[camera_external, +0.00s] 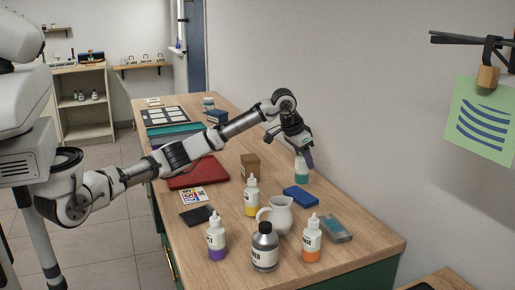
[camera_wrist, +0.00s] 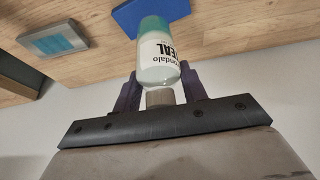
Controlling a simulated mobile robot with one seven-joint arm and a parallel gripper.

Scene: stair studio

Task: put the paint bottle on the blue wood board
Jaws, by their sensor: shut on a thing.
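The paint bottle (camera_external: 302,172) is white with a teal band and a "TEAL" label, and stands roughly upright. My gripper (camera_external: 304,157) is shut on its upper part from above. In the wrist view, the bottle (camera_wrist: 160,55) sits between my two dark purple fingers, its grey cap towards the palm. The blue wood board (camera_external: 300,196) lies flat on the table just in front of the bottle. In the wrist view, the board (camera_wrist: 126,20) shows beyond the bottle's base, partly hidden by it. I cannot tell whether the bottle's base touches the table.
A yellow paint bottle (camera_external: 251,198), a white jug (camera_external: 282,217) and a brown box (camera_external: 250,165) stand near the board. Purple (camera_external: 216,238) and orange (camera_external: 311,240) bottles and a grey bottle (camera_external: 265,248) stand in front. A teal-topped block (camera_external: 336,228) lies at the right.

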